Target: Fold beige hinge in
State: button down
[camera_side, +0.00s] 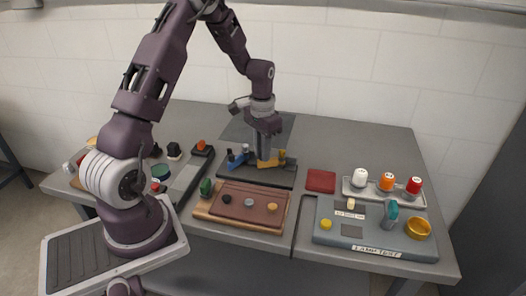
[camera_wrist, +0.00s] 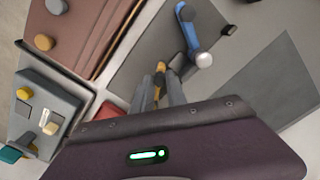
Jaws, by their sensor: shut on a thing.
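A yellow-tan hinge piece (camera_side: 265,160) is on a dark mat (camera_side: 228,172), and its tip shows between my fingers in the wrist view (camera_wrist: 160,67). My gripper (camera_side: 263,158) points straight down at the mat and is shut on this piece; in the wrist view the fingers (camera_wrist: 160,84) hide most of it. A blue hinge arm (camera_side: 238,159) with a dark knob is just left of my fingers. In the wrist view the blue arm (camera_wrist: 188,32) ends in a round grey knob, apart from my fingers. I cannot tell how far the yellow-tan piece is folded.
A brown board (camera_side: 245,214) with round knobs lies in front of the mat. A red square pad (camera_side: 320,181) lies right of it. A blue-grey panel (camera_side: 340,240) and a tray with white, orange and red jars (camera_side: 387,181) are farther right.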

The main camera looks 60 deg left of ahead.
dwell(0.3)
jog(key=c, duration=1.3)
grip_release()
